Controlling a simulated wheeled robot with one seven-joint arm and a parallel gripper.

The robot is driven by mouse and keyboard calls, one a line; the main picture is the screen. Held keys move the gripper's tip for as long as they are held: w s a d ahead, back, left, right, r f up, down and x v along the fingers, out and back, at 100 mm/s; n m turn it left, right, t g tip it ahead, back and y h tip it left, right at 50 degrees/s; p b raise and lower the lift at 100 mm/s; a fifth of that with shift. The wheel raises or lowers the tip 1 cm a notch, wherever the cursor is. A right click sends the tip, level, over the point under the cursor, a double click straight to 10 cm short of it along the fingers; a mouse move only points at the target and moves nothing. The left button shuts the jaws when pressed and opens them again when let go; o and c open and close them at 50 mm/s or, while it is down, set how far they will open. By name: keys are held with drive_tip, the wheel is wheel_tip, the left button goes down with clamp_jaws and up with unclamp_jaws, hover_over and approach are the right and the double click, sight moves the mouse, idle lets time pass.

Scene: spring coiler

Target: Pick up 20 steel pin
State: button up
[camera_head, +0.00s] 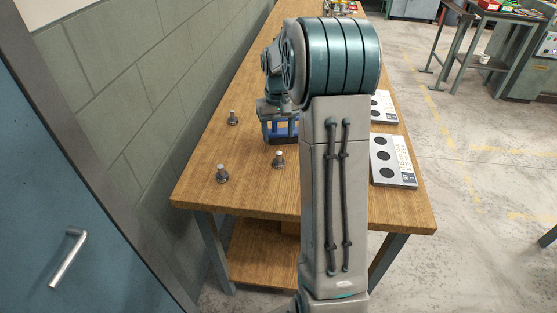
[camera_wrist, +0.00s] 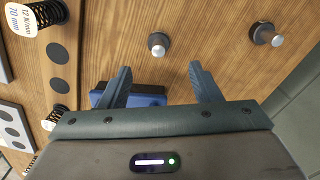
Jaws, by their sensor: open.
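Three steel pins on dark round bases stand upright on the wooden bench in the head view: a far one (camera_head: 233,118), a near left one (camera_head: 222,174) and a near right one (camera_head: 278,160). I cannot read which is marked 20. The wrist view shows two pins, one at upper centre (camera_wrist: 157,44) and one at upper right (camera_wrist: 268,34). My gripper (camera_wrist: 160,70) is open and empty, its fingers apart, with the upper-centre pin beyond the gap between them. In the head view my arm partly hides it.
A blue block-like object (camera_wrist: 150,98) lies partly behind my left finger in the wrist view. White plates with black circles (camera_head: 391,160) lie along the bench's right side. Coil springs (camera_wrist: 48,12) stand near a label reading 70 mm. A wall borders the bench's left.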

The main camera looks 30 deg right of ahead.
sight(279, 153)
wheel_tip(279, 153, down, 10)
drive_tip(key=shift+d+r+p, duration=0.1)
drive_tip(key=shift+p, duration=0.5)
drive_tip(key=c, duration=1.1)
